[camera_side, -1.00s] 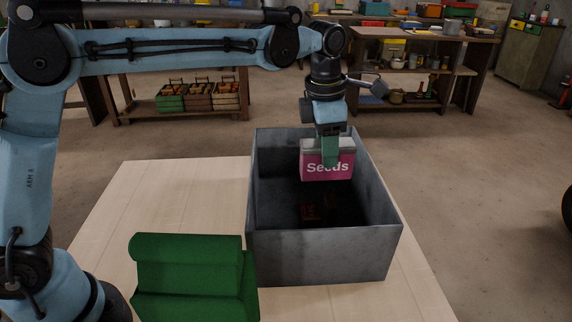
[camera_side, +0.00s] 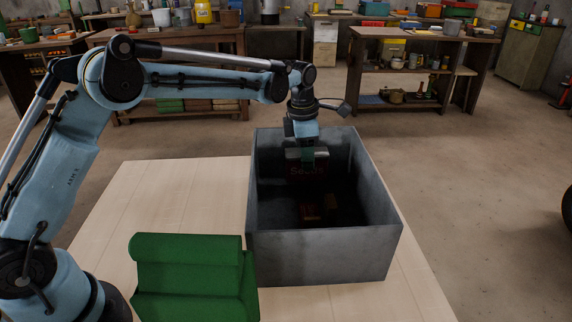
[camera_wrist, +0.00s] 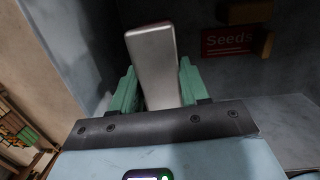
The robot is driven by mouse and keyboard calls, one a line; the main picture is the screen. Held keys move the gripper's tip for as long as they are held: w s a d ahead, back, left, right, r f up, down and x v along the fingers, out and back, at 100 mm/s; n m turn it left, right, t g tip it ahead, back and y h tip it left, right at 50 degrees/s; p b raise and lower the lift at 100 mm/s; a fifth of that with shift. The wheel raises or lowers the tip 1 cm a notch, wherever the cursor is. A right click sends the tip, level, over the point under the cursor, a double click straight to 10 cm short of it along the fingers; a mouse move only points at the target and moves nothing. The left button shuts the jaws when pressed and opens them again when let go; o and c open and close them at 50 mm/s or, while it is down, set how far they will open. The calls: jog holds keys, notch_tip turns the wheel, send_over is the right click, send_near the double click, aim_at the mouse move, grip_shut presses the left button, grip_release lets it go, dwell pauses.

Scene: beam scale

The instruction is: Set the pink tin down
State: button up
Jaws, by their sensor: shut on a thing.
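The pink tin (camera_side: 306,171) is inside the tall grey metal bin, dark in its shade, with the "Seeds" lettering dimly showing. My gripper (camera_side: 308,154) reaches down into the bin and is shut on the tin. In the wrist view the tin's pale metal top (camera_wrist: 153,62) stands between the two green fingers of my gripper (camera_wrist: 156,88). The tin's underside is hidden, and I cannot tell whether it touches the bin floor.
The grey bin (camera_side: 325,257) has high walls and stands on a pale wooden table (camera_side: 190,195). A red "Seeds" item (camera_wrist: 229,40) lies on the bin floor, with brownish pieces beside it. A green ridged block (camera_side: 190,280) sits left of the bin.

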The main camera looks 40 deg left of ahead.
jog(key=shift+f, duration=1.55)
jog(key=o, duration=1.2)
jog(key=shift+f, duration=0.15)
jog(key=shift+c, duration=0.2)
